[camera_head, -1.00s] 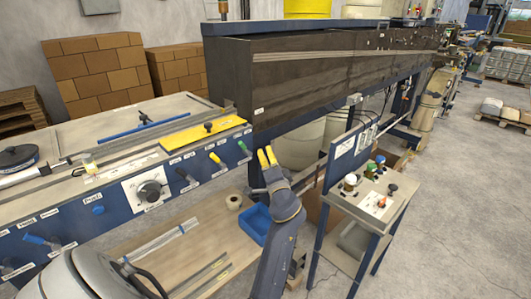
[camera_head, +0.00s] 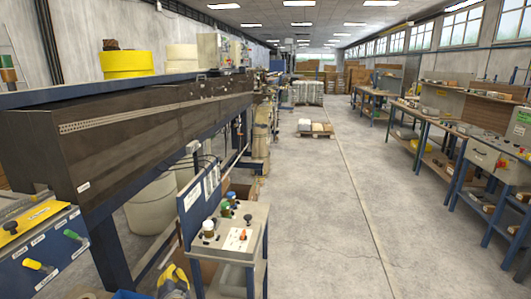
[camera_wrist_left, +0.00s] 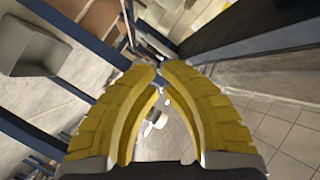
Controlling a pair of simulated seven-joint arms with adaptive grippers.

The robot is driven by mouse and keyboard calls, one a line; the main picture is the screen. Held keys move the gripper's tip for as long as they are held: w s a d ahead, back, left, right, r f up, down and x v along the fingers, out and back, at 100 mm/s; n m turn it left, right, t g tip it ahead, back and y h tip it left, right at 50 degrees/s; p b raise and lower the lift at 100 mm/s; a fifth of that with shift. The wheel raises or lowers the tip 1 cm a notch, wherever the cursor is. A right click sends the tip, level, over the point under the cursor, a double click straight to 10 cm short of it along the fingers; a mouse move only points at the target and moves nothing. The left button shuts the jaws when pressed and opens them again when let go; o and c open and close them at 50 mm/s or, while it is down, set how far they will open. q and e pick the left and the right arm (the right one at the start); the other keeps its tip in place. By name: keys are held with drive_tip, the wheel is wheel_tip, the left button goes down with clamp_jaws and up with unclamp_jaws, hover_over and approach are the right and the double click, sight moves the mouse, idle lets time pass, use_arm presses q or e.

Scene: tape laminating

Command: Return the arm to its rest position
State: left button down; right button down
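My left gripper (camera_head: 174,277) shows at the bottom of the head view, low in front of the machine and left of the small control stand (camera_head: 228,245). Its yellow fingers fill the middle of the left wrist view (camera_wrist_left: 160,72). They lean toward each other with a narrow gap between the tips, and nothing is held between them. Most of the left arm is below the head view's lower edge. My right gripper and arm are in neither view.
The long dark machine (camera_head: 130,130) runs along the left. The control stand, with several knobs, stands close to the right of my left gripper. A wide floor aisle (camera_head: 330,210) is clear. Workbenches (camera_head: 450,150) line the right side.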

use_arm(q)
drive_tip(key=s+d+f+g+h, duration=0.1)
drive_tip(key=s+d+f, duration=0.1)
drive_tip(key=f, duration=0.5)
drive_tip(key=s+d+f+g+h, duration=0.1)
drive_tip(key=s+d+f, duration=0.15)
drive_tip(key=f, duration=0.45)
drive_tip(key=s+d+f+g+h, duration=0.1)
drive_tip(key=s+d+f+h, duration=0.15)
drive_tip(key=f, duration=0.45)
drive_tip(key=s+d+f+n+g+h, duration=0.1)
drive_tip(key=s+d+f+g, duration=0.2)
drive_tip(key=s+f, duration=1.2)
drive_tip(key=s+d+f+g, duration=0.1)
drive_tip(key=s+f+g, duration=0.1)
drive_tip(key=s+f, duration=0.9)
drive_tip(key=s+a+f+g, duration=0.1)
drive_tip(key=s+f, duration=0.3)
drive_tip(key=s, duration=1.3)
drive_tip(key=s+a+f+g, duration=0.1)
drive_tip(key=s+f+g, duration=0.2)
drive_tip(key=s, duration=1.4)
drive_tip(key=shift+s+a+f+n+g+h, duration=0.3)
drive_tip(key=shift+s+a+f+g+h, duration=0.1)
drive_tip(key=shift+g, duration=0.2)
